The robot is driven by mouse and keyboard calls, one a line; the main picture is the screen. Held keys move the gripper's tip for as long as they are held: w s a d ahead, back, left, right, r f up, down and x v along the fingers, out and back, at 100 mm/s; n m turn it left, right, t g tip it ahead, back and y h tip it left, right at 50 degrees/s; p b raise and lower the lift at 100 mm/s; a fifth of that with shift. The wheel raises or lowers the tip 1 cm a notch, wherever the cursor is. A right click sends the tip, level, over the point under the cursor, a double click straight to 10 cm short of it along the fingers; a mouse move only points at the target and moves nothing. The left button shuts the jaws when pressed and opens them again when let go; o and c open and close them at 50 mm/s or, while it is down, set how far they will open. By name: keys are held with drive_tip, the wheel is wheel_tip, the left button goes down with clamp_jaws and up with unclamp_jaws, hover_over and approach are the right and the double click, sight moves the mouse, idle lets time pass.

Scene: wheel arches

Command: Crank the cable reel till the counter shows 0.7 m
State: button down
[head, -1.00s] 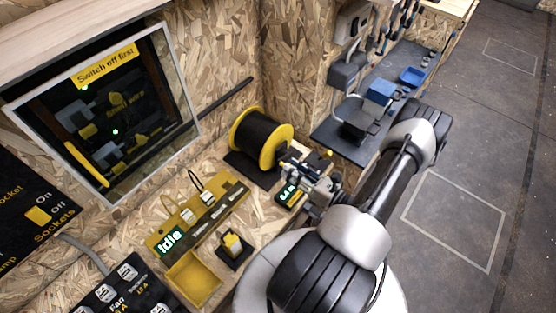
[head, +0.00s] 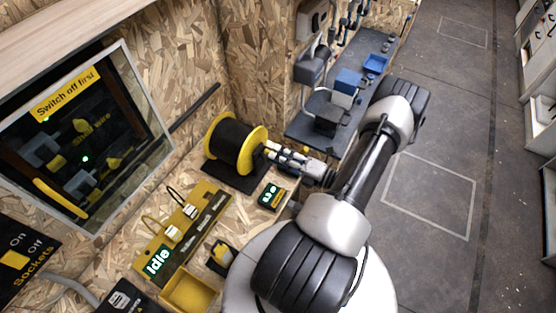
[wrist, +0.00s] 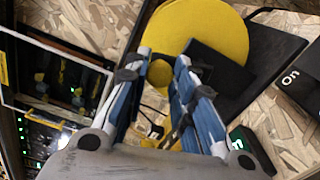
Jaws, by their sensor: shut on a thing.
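The cable reel (head: 237,145), a black drum between yellow flanges, stands on a black base on the bench. In the wrist view its round yellow flange (wrist: 205,32) faces me. My gripper (head: 268,151) is at the reel's right side; in the wrist view its blue-lined fingers (wrist: 164,72) are shut on the yellow crank knob (wrist: 159,74). A black bar, likely the crank arm (wrist: 215,65), lies across the flange. The counter (head: 271,194), with a lit green display, sits in front of the reel. Its digits are too small to read surely.
A yellow panel (head: 195,222) with an "Idle" display and an open yellow tray (head: 190,292) lie nearer me. A glass-fronted cabinet (head: 90,140) stands left. A dark shelf with blue bins (head: 375,64) is behind my arm. Floor at right is clear.

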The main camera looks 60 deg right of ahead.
drive_tip(key=shift+w+d+f+m+b, duration=0.1)
drive_tip(key=shift+d+f+m+b, duration=0.15)
drive_tip(key=shift+d+m, duration=1.05)
drive_tip(key=shift+w+d+f+m+b, duration=0.1)
drive_tip(key=shift+d+f+m+b, duration=0.25)
drive_tip(key=shift+m, duration=1.9)
drive_tip(key=shift+d+f+m+b, duration=0.15)
drive_tip(key=shift+d+m, duration=0.8)
drive_tip(key=shift+m, duration=0.8)
drive_tip(key=c, duration=1.3)
unclamp_jaws()
drive_tip(key=shift+c, duration=0.2)
drive_tip(key=shift+s, duration=0.1)
drive_tip(key=s, duration=1.1)
drive_tip(key=shift+s+d, duration=0.35)
drive_tip(key=shift+d, duration=0.1)
